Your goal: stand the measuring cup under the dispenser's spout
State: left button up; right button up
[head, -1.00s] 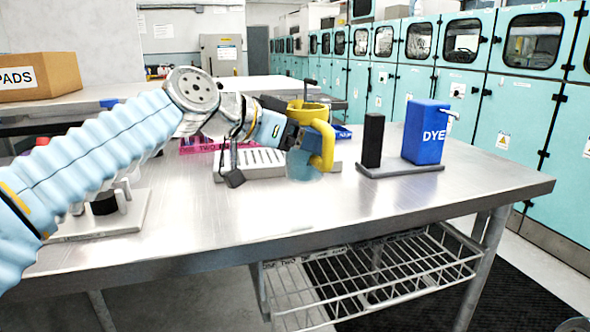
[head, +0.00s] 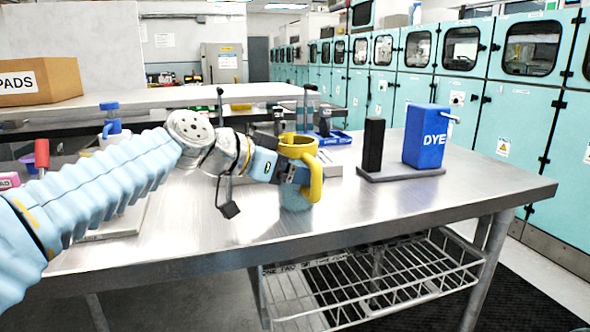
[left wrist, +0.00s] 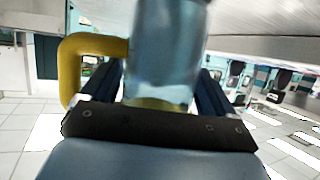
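The measuring cup (head: 296,198) has a clear bluish body with a yellow rim and a yellow handle on its right side. My left gripper (head: 291,173) is shut around its body, and the cup looks upright over the steel table. I cannot tell whether its base touches. In the left wrist view the cup (left wrist: 165,50) sits between both fingers, its handle at the left. The dispenser (head: 425,138) is a blue box marked DYE, to the right of the cup, with a small pale spout (head: 449,116) at its upper right. My right gripper is not in view.
A black block (head: 373,145) stands left of the dispenser on a grey base (head: 400,172). A blue tray (head: 335,138) lies behind the cup. The steel table (head: 400,205) is clear in front of the dispenser. A wire basket (head: 380,280) hangs under it.

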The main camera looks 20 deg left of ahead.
pick_arm(q)
jog(key=shift+o, duration=0.8)
jog(key=shift+r+p, duration=0.15)
jog(key=shift+p, duration=0.4)
jog(key=s+a+b, duration=0.1)
jog(key=s+a, duration=0.1)
jog(key=s+a+r+b, duration=0.1)
jog(key=a, duration=0.1)
jog(key=shift+s+b, duration=0.35)
jog(key=shift+s, duration=0.05)
jog(key=v, duration=0.8)
jog(key=d+r+n+g+y+p, duration=0.1)
jog(key=d+r+n+y+p, duration=0.4)
jog(key=d+r+n+y, duration=0.35)
jog(key=shift+n+y, duration=0.25)
jog(key=shift+y, duration=0.2)
jog(key=x, duration=0.4)
jog(key=d+f+x, duration=0.1)
jog(key=x, duration=0.4)
jog(key=s+x, duration=0.1)
jog(key=x, duration=0.4)
jog(key=shift+d+f, duration=0.2)
jog(key=c, duration=1.1)
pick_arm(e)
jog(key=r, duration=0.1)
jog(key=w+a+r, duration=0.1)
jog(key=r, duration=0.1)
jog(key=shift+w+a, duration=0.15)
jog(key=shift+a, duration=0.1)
